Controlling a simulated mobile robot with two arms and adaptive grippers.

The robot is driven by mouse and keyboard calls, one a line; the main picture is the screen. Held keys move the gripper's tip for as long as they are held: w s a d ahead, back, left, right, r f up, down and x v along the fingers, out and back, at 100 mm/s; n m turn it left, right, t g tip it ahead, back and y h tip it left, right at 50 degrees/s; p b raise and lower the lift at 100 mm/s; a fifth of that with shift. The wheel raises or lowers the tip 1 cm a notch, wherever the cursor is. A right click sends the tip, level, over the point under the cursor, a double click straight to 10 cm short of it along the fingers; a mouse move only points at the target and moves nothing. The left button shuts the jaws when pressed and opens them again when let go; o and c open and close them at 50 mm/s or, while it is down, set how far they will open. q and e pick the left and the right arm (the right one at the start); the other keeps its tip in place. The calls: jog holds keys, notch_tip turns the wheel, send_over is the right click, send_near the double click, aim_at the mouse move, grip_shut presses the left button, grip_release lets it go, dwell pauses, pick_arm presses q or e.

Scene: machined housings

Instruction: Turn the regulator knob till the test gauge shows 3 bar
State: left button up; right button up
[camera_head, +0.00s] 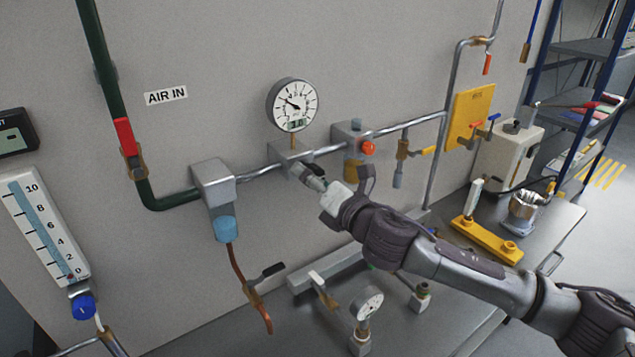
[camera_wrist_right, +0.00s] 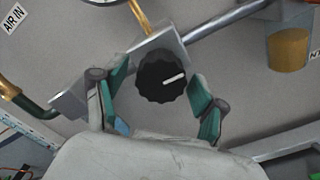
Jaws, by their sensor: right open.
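The black ribbed regulator knob (camera_wrist_right: 162,77) with a white mark sits on a grey block (camera_wrist_right: 171,44) in the pipe line. The mark points right and slightly up in the right wrist view. My right gripper (camera_wrist_right: 158,79) is open, its green-padded fingers on either side of the knob; I cannot tell whether they touch it. My left gripper is not in view.
A second, smaller gauge (camera_head: 369,303) stands on the bench. A filter unit with a blue bowl (camera_head: 226,229) hangs left of the block; a unit with an orange-red button (camera_head: 368,148) is right. A red-handled valve (camera_head: 125,137) is on the green pipe.

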jog(key=v, duration=1.2)
